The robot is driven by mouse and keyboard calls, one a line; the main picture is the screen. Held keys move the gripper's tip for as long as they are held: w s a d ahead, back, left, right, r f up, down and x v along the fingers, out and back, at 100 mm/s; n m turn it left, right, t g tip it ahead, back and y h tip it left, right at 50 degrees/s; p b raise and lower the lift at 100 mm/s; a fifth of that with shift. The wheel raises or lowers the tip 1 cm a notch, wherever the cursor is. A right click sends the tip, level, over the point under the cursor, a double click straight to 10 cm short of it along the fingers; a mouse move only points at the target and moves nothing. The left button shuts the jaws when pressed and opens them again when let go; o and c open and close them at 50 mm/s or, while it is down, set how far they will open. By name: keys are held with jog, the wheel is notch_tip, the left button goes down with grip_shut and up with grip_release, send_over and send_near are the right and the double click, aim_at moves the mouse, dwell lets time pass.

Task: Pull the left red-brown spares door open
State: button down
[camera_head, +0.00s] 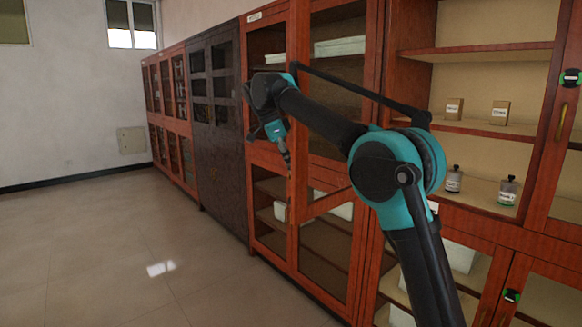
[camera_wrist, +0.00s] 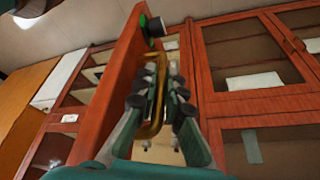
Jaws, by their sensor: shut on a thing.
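The left red-brown spares door (camera_head: 327,204) stands swung out from its cabinet in the head view, with its lower rail slanting outward behind my arm. In the wrist view the door (camera_wrist: 117,62) runs as a slanted red-brown frame along the left of the fingers. Its brass loop handle (camera_wrist: 161,66) lies between my fingers. My gripper (camera_wrist: 158,103) is shut on this handle. In the head view my gripper (camera_head: 287,158) is at the door's free edge, and the handle there is too small to make out.
Open shelves (camera_head: 477,127) hold small boxes and two bottles (camera_head: 453,180). The right door (camera_head: 566,120), with its own brass handle, is at the right edge. More cabinets (camera_head: 172,120) line the wall leftward. The tiled floor (camera_head: 130,250) at left is clear.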

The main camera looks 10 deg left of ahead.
jog(key=c, duration=1.8)
grip_release()
jog(key=shift+s+a, duration=0.25)
jog(key=shift+o, duration=1)
jog(key=shift+w+d, duration=0.1)
jog(key=shift+d, duration=0.05)
jog(key=v, duration=0.7)
jog(key=shift+r, duration=0.2)
